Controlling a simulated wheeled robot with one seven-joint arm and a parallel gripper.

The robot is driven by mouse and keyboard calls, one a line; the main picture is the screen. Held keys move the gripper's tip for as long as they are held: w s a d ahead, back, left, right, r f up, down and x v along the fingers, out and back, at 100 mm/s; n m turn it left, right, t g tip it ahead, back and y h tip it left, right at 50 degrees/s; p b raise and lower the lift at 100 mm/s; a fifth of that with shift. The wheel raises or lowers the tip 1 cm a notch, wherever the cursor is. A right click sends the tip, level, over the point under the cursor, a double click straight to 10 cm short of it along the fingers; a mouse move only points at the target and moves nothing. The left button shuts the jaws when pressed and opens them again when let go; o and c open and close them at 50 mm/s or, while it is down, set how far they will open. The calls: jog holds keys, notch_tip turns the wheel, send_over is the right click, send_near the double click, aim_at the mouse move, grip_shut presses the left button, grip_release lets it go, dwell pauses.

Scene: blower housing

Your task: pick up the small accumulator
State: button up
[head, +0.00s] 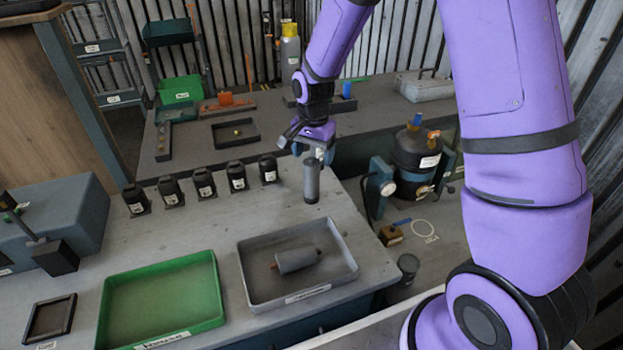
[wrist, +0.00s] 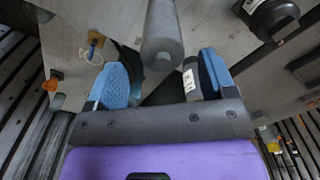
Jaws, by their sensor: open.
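A dark grey cylinder (head: 311,182) stands upright near the back right edge of the bench, directly below my gripper (head: 313,150). I take it to be the small accumulator, though no readable label confirms this. In the wrist view the cylinder (wrist: 163,38) shows end-on, just past and between the two blue fingertips. My gripper (wrist: 160,80) is open there, with a gap visible on both sides of the cylinder. Another grey cylinder (head: 297,260), with a thin stub at each end, lies on its side in a grey tray (head: 345,268).
Several black labelled units (head: 204,183) stand in a row left of the upright cylinder. An empty green tray (head: 160,300) and a small dark tray (head: 50,317) lie at the front left. A black tank (head: 416,155) stands right of the bench. Bench space around the cylinder is clear.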

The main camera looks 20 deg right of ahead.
aim_at(311, 162)
jog(key=shift+a+f, duration=0.15)
jog(key=shift+f, duration=1.2)
jog(key=shift+a+f, duration=0.1)
jog(key=shift+f, duration=1.25)
